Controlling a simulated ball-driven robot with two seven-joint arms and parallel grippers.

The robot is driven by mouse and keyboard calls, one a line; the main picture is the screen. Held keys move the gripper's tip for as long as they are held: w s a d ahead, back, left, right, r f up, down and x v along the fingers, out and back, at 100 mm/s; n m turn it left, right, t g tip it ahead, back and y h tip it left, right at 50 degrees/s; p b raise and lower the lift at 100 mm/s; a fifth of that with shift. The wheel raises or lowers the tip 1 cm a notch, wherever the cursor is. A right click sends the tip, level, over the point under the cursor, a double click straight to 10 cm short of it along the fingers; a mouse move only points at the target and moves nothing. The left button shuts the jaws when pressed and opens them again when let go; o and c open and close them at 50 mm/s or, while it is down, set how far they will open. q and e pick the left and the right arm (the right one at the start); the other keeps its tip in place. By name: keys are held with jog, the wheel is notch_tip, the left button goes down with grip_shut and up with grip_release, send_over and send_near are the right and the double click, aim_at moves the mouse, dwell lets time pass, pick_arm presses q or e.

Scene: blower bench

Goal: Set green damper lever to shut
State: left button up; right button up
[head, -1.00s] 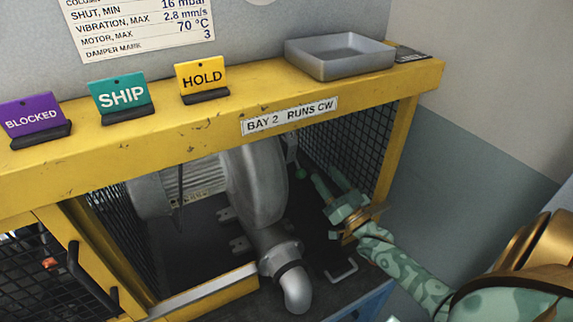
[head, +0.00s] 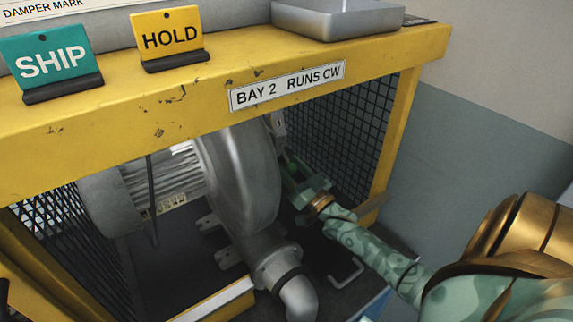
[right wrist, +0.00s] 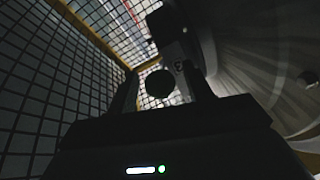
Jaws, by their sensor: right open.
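The green damper lever's round knob (head: 292,168) shows small and partly hidden inside the cage, just right of the grey blower housing. In the right wrist view the round knob (right wrist: 158,84) looks dark and sits between my two fingers. My right gripper (head: 295,180) reaches into the cage from the right. Its jaws are open around the knob, and I cannot tell whether either finger touches it. A pale plate with a mark like a 3 (right wrist: 180,65) stands behind the knob. My left gripper is not in view.
The yellow frame (head: 190,115) with the BAY 2 label crosses above my right arm. The blower housing (head: 240,180) is close on the left and black mesh (head: 345,130) on the right. A grey tray (head: 335,20) and sign stands are on top.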

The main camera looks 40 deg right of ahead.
jog(key=shift+x, duration=0.8)
